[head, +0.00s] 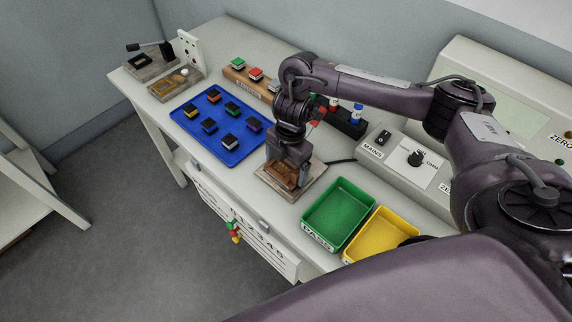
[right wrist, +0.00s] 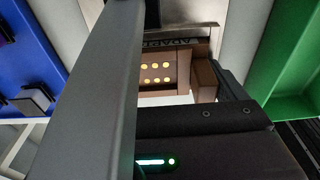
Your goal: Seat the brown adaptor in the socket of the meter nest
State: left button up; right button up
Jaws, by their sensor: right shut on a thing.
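My right gripper (head: 288,158) points down over the meter nest (head: 306,192), a wooden base with a pale metal edge near the table's front. It is shut on the brown adaptor (head: 284,175), which shows just below the fingers, low over or in the nest. In the right wrist view the adaptor (right wrist: 155,72) has rows of gold contacts and upside-down lettering. The near finger hides much of it there. The socket is hidden under the adaptor and gripper, so I cannot tell whether the adaptor is fully down. My left gripper is out of view.
A blue tray (head: 190,118) with several connector blocks lies left of the nest. A green tray (head: 338,213) and a yellow tray (head: 376,238) stand to its right. The meter box (head: 387,160) with switch and dial is behind. A wooden rack (head: 240,81) stands farther back.

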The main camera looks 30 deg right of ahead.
aim_at(290, 167)
jog(key=shift+f, duration=0.1)
jog(key=shift+s+f, duration=0.1)
jog(key=shift+f, duration=0.15)
jog(key=shift+s+a+f+b, duration=0.1)
jog(key=shift+s+f+b, duration=0.15)
jog(key=shift+s+b, duration=0.05)
jog(key=o, duration=0.8)
jog(key=shift+f, duration=0.1)
jog(key=shift+o, duration=0.2)
notch_tip(290, 167, up, 13)
jog(key=w+d+p, duration=0.1)
jog(key=p, duration=0.2)
jog(key=shift+d+r+p, duration=0.2)
jog(key=shift+d+p, duration=0.05)
jog(key=shift+p, duration=0.05)
